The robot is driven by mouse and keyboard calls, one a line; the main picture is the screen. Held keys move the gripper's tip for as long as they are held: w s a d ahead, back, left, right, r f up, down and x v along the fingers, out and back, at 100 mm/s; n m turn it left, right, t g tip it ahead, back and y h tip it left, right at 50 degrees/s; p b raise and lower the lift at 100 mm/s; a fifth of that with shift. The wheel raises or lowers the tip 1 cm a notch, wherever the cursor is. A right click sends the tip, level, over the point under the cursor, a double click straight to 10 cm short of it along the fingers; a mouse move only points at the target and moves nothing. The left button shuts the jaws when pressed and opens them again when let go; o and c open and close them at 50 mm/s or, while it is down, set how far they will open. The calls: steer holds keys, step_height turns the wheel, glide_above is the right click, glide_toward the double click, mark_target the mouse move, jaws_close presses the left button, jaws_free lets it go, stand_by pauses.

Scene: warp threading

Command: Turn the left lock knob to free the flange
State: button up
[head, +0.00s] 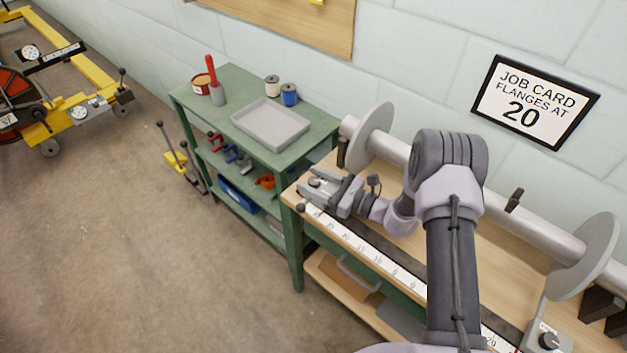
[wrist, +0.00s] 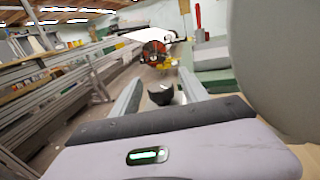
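The left lock knob (head: 316,183) is a small dark knob on a grey block at the left end of the wooden bench. The left flange (head: 375,132) is a grey disc on the long roller just behind it. My gripper (head: 334,189) is low over the bench, right beside the block, with its fingers pointing left. In the wrist view its two fingers (wrist: 160,92) stand apart. A dark rounded piece (wrist: 160,96) shows between them, probably the knob; contact cannot be told. The left flange (wrist: 278,60) fills the upper right of that view.
The roller (head: 400,152) runs along the back of the bench to a right flange (head: 588,255). A second knob (head: 548,341) is at the lower right. A ruler (head: 365,248) lines the front edge. A green shelf cart (head: 240,82) with a tray stands left.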

steer(key=shift+d, duration=0.1)
steer(key=p+v, duration=0.4)
steer(key=v, duration=1.3)
steer(key=shift+s+d, duration=0.1)
steer(key=shift+s, duration=0.05)
